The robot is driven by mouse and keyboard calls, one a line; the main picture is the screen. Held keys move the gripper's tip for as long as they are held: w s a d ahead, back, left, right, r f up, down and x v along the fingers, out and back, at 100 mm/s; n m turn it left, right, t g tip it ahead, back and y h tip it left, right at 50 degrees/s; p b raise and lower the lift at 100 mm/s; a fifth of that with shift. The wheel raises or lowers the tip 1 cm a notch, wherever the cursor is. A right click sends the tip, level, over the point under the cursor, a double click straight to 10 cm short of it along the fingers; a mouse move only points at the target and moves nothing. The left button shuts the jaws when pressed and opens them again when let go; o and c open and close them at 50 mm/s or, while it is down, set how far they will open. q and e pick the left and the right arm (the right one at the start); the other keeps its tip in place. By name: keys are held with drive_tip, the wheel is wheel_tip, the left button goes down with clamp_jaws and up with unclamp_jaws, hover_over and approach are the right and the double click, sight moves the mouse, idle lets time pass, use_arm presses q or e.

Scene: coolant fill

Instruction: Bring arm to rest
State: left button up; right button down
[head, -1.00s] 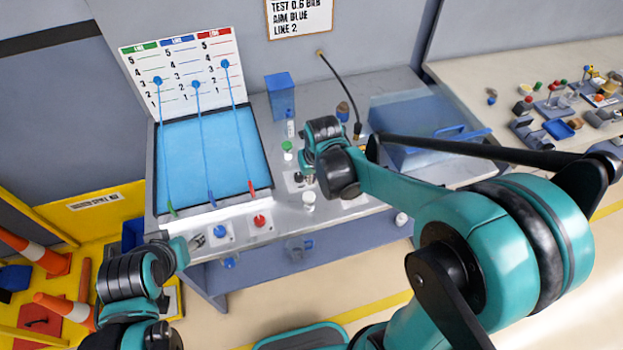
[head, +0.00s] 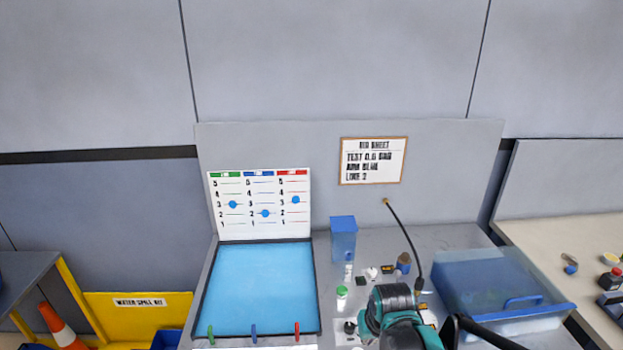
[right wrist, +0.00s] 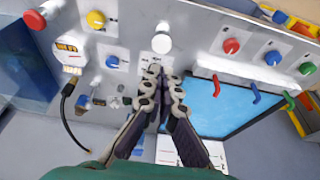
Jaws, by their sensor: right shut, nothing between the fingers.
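My right arm comes in at the bottom right of the head view and reaches over the grey bench. My right gripper (right wrist: 163,75) is shut and empty in the right wrist view, its two fingers together. They point toward a white round cap (right wrist: 162,40), and I cannot tell how far off it is. In the head view the teal and black wrist (head: 392,305) hides most of the right gripper. My left gripper and arm are outside both current views.
A blue-surfaced tray (head: 265,285) lies left, below a white scale board (head: 260,230). A translucent blue bin (head: 490,285) stands right of the arm. A black hose (head: 408,235) hangs close behind the wrist. Small bottles and knobs, including a red knob (right wrist: 231,46), crowd the bench.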

drive_tip(key=s+d+f+t+b, duration=0.1)
drive_tip(key=s+f+b, duration=0.1)
drive_tip(key=s+b, duration=0.3)
drive_tip(key=s+d+f+t+b, duration=0.1)
drive_tip(key=s+f+t+b, duration=0.1)
drive_tip(key=s+b, duration=0.3)
drive_tip(key=s+f, duration=0.1)
drive_tip(key=s, duration=0.2)
drive_tip(key=shift+d+f, duration=0.15)
drive_tip(key=shift+f, duration=0.1)
drive_tip(key=shift+s, duration=0.1)
idle(0.6)
